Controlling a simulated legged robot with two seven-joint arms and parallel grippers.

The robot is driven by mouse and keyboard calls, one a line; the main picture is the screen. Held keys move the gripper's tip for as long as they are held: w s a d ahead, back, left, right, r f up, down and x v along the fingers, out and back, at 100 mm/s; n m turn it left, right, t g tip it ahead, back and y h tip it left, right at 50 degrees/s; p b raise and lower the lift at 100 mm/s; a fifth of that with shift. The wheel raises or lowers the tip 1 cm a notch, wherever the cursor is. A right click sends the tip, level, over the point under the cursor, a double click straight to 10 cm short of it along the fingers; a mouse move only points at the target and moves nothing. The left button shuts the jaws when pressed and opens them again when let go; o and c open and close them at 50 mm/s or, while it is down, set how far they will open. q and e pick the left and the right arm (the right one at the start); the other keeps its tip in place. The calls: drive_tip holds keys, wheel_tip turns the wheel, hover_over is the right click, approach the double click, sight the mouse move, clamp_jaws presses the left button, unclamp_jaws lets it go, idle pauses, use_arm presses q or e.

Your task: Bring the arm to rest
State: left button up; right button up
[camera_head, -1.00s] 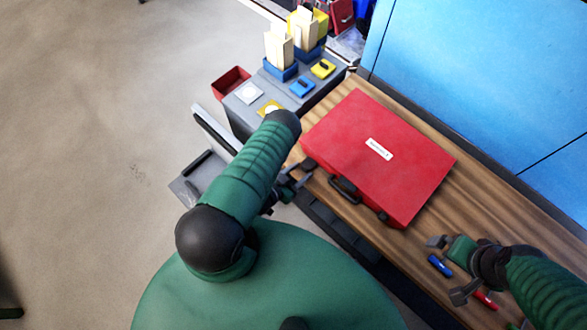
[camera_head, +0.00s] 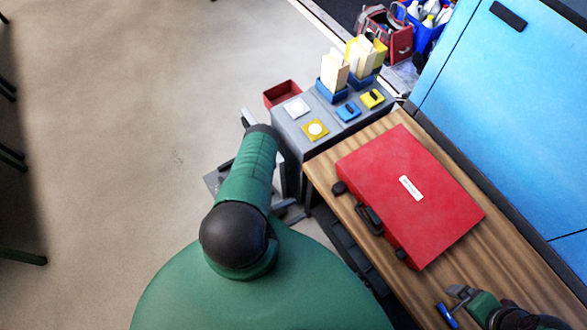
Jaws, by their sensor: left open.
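My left arm rises from the lower middle, with a black joint and a green sleeve. My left gripper (camera_head: 290,210) shows as grey fingers just right of the sleeve, beside the bench's left end; it is open and empty, and the arm partly hides it. My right gripper (camera_head: 458,298) is at the lower right over the wooden bench (camera_head: 322,172), cut off by the bottom edge. One grey finger shows clearly, close to a blue-handled item (camera_head: 446,315); I cannot tell whether they touch.
A red case (camera_head: 410,195) lies shut on the bench. A grey cabinet (camera_head: 330,133) behind holds blue and yellow holders and pads. A red bin (camera_head: 282,94) is beside it. Blue panels (camera_head: 510,110) stand at the right.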

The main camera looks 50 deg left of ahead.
use_arm(q)
drive_tip(key=w+a+r+m+g+y, duration=0.1)
drive_tip(key=w+a+r+g, duration=0.25)
drive_tip(key=w, duration=0.55)
drive_tip(key=w+a+r+m+g, duration=0.1)
drive_tip(key=w+a+r+g, duration=0.2)
drive_tip(key=w, duration=0.5)
drive_tip(key=d+r+n+g+y, duration=0.1)
drive_tip(key=d+r, duration=0.3)
drive_tip(key=r, duration=0.4)
drive_tip(key=d+r+n+g, duration=0.15)
drive_tip(key=d+r, duration=0.25)
drive_tip(key=r, duration=0.4)
drive_tip(key=s+d+r+g, duration=0.2)
drive_tip(key=s+d+r, duration=0.4)
drive_tip(key=d, duration=0.1)
drive_tip(key=shift+s+d+h, duration=0.2)
drive_tip(key=shift+s+h, duration=0.2)
drive_tip(key=shift+d+r, duration=0.1)
drive_tip(key=shift+d, duration=0.1)
drive_tip(key=shift+a, duration=0.15)
